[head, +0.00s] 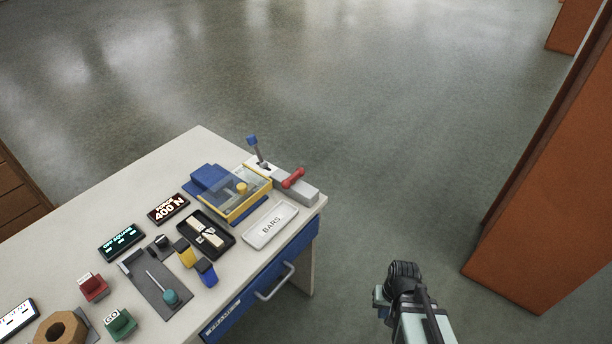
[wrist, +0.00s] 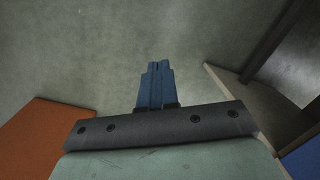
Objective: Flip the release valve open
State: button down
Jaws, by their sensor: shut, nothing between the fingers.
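The release valve appears to be the red lever (head: 293,178) on a light grey block (head: 305,192) at the right end of the table. A grey lever with a blue knob (head: 252,141) stands up just left of it, behind the yellow-framed press box (head: 240,192). My gripper (wrist: 158,66) shows blue fingers together in the wrist view, with nothing between them. In the head view my arm's end is at the bottom, right of the table and well apart from the red lever. The fingers are mostly hidden there.
The white table (head: 80,225) carries a BARS tray (head: 270,227), a black tray (head: 205,236), a display reading 400 N (head: 168,209), and red (head: 93,287) and green (head: 120,322) buttons. A blue drawer (head: 250,298) is below. An orange-brown block (head: 545,220) stands at right. Open floor lies between.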

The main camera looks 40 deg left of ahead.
jog(key=w+a+r+m+t+y, duration=0.3)
jog(key=a+r+m+y, duration=0.2)
jog(key=a+r, duration=0.8)
jog(key=w+a+r+m+t+y, duration=0.2)
jog(key=w+a+r+m+y, duration=0.2)
jog(key=a+r, duration=1)
jog(key=shift+w+r+m+t+y, duration=0.2)
jog(key=shift+r+m+t+y, duration=0.2)
jog(key=shift+r+m+y, duration=0.45)
jog(key=shift+a+f, duration=0.1)
jog(key=shift+a, duration=0.05)
send_near(301, 174)
jog(key=x, duration=0.3)
jog(key=f+x, duration=0.1)
jog(key=shift+w+f, duration=0.1)
jog(key=shift+w+a, duration=0.35)
jog(key=shift+a, duration=0.5)
